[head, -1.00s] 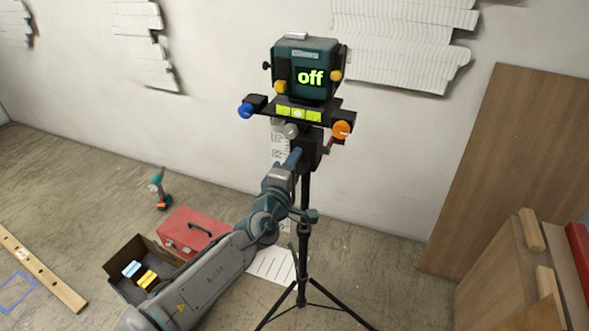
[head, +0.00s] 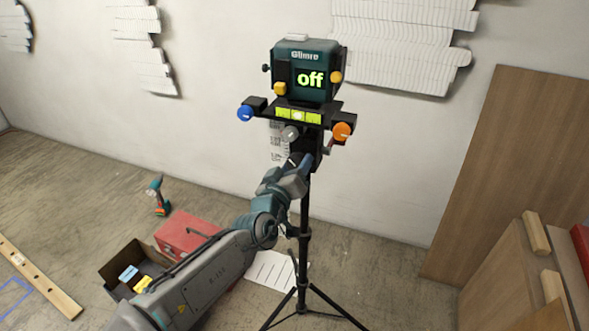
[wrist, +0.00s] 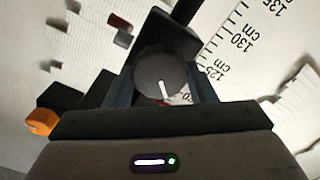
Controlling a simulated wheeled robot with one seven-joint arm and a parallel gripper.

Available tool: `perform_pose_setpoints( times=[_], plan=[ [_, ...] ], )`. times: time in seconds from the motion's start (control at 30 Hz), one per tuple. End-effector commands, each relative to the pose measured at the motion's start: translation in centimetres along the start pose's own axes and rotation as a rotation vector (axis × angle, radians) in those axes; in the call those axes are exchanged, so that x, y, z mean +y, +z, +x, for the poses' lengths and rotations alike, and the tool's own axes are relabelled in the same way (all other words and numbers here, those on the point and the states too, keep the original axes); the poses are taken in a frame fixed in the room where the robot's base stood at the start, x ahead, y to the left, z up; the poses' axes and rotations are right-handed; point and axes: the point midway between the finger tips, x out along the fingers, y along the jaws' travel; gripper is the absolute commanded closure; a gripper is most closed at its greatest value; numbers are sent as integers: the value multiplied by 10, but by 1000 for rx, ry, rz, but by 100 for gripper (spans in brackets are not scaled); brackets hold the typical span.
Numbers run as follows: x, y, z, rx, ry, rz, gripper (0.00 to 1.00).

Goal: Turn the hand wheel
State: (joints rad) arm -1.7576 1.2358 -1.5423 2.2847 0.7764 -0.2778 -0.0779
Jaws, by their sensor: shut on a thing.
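A grey round hand wheel (head: 290,133) with a white mark sits below the levelling plate of the tripod device. In the wrist view the wheel (wrist: 158,72) lies between the two fingers, its white mark pointing down and slightly right. My gripper (wrist: 162,90) is shut on its sides. In the head view my gripper (head: 299,158) is at the tripod head, just under the wheel; its fingertips are hard to make out. The device (head: 305,72) above shows "off" in green. A blue knob (head: 245,113) and an orange knob (head: 341,131) stand at either side.
The thin black tripod (head: 304,250) stands close to my arm. A red toolbox (head: 185,232), an open box (head: 118,280) and a drill (head: 158,195) are on the floor at left. Wood boards (head: 510,170) lean at right. The wall is behind.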

Motion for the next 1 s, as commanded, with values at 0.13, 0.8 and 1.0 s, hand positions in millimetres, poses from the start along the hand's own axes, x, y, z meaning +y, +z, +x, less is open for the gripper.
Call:
perform_pose_setpoints(
  times=[0.13, 0.8, 1.0],
  plan=[
    [-1, 2, 0, -3, -3, 127, 72],
    [0, 1, 0, -2, -3, 434, 72],
    [0, 1, 0, -2, -3, 441, 72]
  ],
)
